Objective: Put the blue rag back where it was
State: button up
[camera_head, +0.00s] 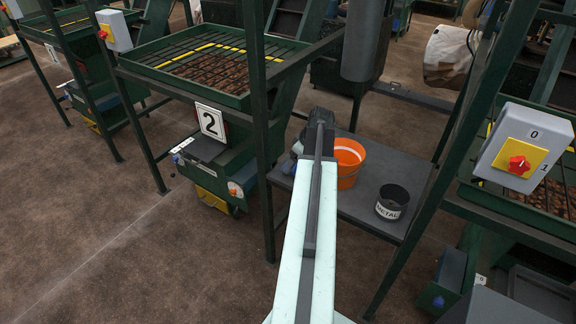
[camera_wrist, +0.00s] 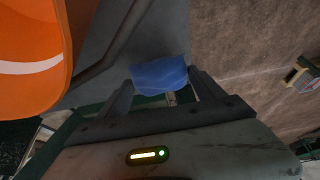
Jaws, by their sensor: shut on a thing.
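The blue rag (camera_wrist: 160,74) is pinched between the two fingers of my gripper (camera_wrist: 161,80) in the wrist view. My gripper is shut on it. In the head view, my arm reaches forward to the grey table (camera_head: 362,208), and its far end hides most of the gripper. I cannot clearly make out the rag there. In the wrist view, the grey table surface (camera_wrist: 110,45) lies behind the rag, close to its edge. I cannot tell whether the rag touches it.
An orange bucket (camera_head: 349,160) stands on the table just right of my arm; it also shows in the wrist view (camera_wrist: 30,60). A black container marked METAL (camera_head: 393,202) stands further right. Green frame posts (camera_head: 258,130) flank the table. Open brown floor (camera_head: 120,240) lies left.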

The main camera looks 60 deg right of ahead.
jog(key=shift+w+d, duration=0.1)
jog(key=shift+w, duration=0.1)
jog(key=shift+w+d, duration=0.25)
jog(key=shift+d, duration=0.2)
notch_tip(320, 180, down, 4)
jog(key=b, duration=0.3)
jog(key=shift+d+r+b, duration=0.1)
jog(key=shift+r+b, duration=0.05)
jog(key=shift+b, duration=0.15)
jog(key=shift+w+a, duration=0.2)
jog(key=shift+w, duration=0.1)
jog(key=shift+s, duration=0.1)
jog(key=o, duration=1.5)
